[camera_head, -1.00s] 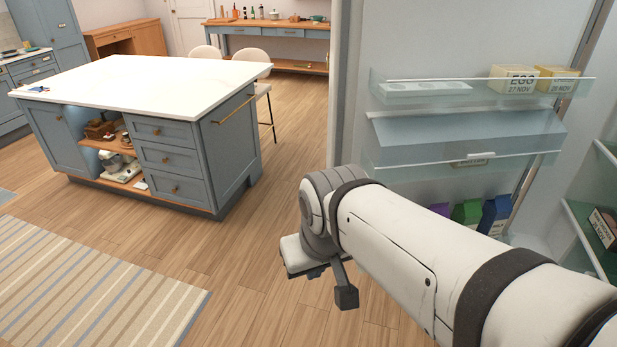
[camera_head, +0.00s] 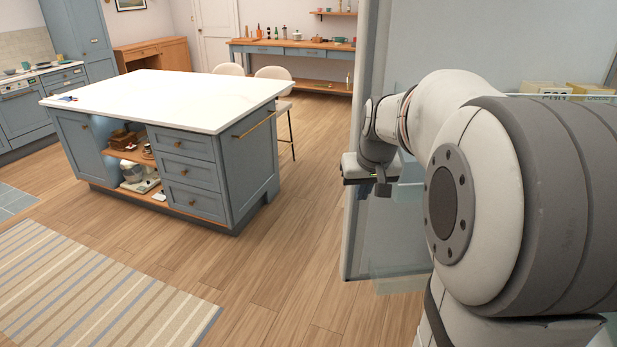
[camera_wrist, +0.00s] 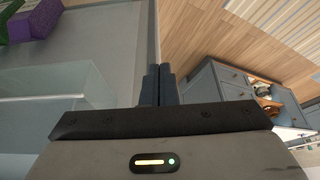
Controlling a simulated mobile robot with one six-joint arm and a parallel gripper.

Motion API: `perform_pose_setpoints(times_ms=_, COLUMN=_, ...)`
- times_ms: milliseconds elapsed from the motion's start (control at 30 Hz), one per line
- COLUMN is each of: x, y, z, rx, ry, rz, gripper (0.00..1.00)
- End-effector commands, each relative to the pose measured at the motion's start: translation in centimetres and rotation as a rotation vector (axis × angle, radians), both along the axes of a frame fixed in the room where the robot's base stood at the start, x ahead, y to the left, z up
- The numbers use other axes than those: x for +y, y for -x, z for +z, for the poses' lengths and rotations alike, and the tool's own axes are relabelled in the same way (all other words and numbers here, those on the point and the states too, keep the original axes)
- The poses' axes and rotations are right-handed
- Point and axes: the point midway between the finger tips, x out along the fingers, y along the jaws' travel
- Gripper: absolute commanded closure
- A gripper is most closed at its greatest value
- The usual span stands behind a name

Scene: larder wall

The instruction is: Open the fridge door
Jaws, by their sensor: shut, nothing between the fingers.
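The fridge door (camera_head: 410,247) stands open, its pale inner side and clear shelves turned toward me. My gripper (camera_head: 383,188) is in front of this inner side, close to the door's free edge, in the head view. In the wrist view my gripper (camera_wrist: 158,85) is shut with its fingers together and nothing between them. The fingers point along the door's inner face (camera_wrist: 112,30), just beside its edge; I cannot tell whether they touch it. My arm hides much of the door and the fridge opening.
Boxes (camera_head: 545,89) stand on the upper door shelf. Purple (camera_wrist: 38,22) and green cartons sit in the door in the wrist view. A blue island (camera_head: 235,165) with a white top stands to the left. A striped rug (camera_head: 100,290) lies in front; the wood floor between is clear.

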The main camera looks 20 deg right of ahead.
Motion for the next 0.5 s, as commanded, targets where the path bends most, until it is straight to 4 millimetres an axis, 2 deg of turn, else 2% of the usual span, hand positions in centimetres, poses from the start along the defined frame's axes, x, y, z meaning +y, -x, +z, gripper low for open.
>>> perform_pose_setpoints(times_ms=100, x=-1.1, y=-1.1, z=-0.5, rx=-0.003, ry=0.001, rz=-0.01, gripper=1.0)
perform_pose_setpoints(times_ms=267, x=-1.3, y=-1.9, z=-2.0, rx=-0.002, ry=0.001, rz=-0.01, gripper=1.0)
perform_pose_setpoints(times_ms=500, x=-1.5, y=-3.6, z=-6.6, rx=0.001, ry=0.0, rz=-0.008, gripper=1.0)
